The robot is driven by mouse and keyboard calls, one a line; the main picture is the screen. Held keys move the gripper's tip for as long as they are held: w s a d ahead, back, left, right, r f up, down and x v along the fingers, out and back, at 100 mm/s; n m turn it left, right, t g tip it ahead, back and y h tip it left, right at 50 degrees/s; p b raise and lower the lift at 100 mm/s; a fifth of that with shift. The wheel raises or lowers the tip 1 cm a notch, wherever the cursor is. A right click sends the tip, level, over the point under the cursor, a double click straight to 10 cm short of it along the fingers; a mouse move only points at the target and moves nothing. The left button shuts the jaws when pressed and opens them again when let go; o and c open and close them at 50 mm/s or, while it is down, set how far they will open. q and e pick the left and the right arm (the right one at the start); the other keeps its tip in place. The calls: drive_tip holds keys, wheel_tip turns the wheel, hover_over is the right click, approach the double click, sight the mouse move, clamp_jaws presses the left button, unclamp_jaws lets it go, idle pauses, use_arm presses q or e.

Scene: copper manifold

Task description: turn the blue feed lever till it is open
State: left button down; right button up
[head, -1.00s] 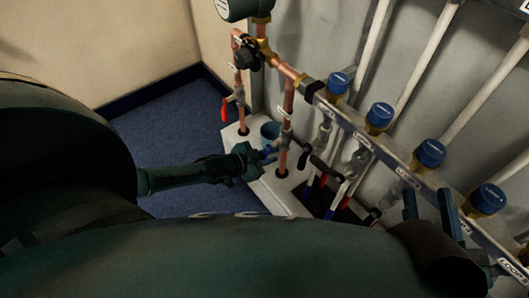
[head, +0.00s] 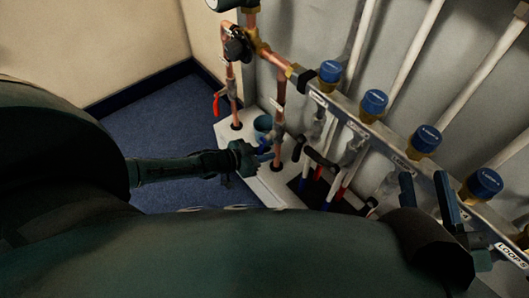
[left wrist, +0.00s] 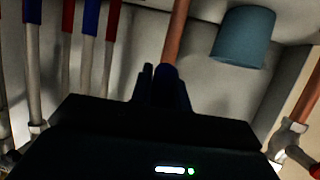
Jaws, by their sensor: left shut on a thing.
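The blue feed lever (head: 265,148) is on the lower part of the right vertical copper pipe (head: 281,105). My left gripper (head: 257,156) reaches it from the left in the head view, and its jaws are shut on the lever. In the left wrist view the dark fingers (left wrist: 160,90) are around a dark blue piece in front of the copper pipe; they hide most of the lever. The lever's exact angle is hard to tell. My right gripper (head: 428,194) is at the lower right, with two fingers apart and nothing visible between them.
A blue cup (head: 263,123) stands on the white ledge (head: 228,133) close behind the lever. A red lever (head: 217,104) is on the left copper pipe. The manifold bar with several blue caps (head: 374,103) runs to the right. Black-handled valves (head: 319,158) are right of the pipe.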

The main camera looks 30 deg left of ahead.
use_arm(q)
drive_tip(key=c, duration=1.6)
unclamp_jaws()
drive_tip(key=shift+d, duration=0.15)
drive_tip(key=shift+o, duration=1.3)
use_arm(e)
drive_tip(key=shift+s+f, duration=0.1)
use_arm(q)
drive_tip(key=shift+s+a+r+p, duration=0.25)
drive_tip(key=shift+s+a+p, duration=0.1)
drive_tip(key=p+v, duration=0.5)
drive_tip(key=v, duration=0.7)
use_arm(e)
drive_tip(key=shift+s+d+f+n+g+h, duration=0.15)
drive_tip(key=shift+d+n+g+h, duration=0.15)
drive_tip(key=shift+d+n+h, duration=0.25)
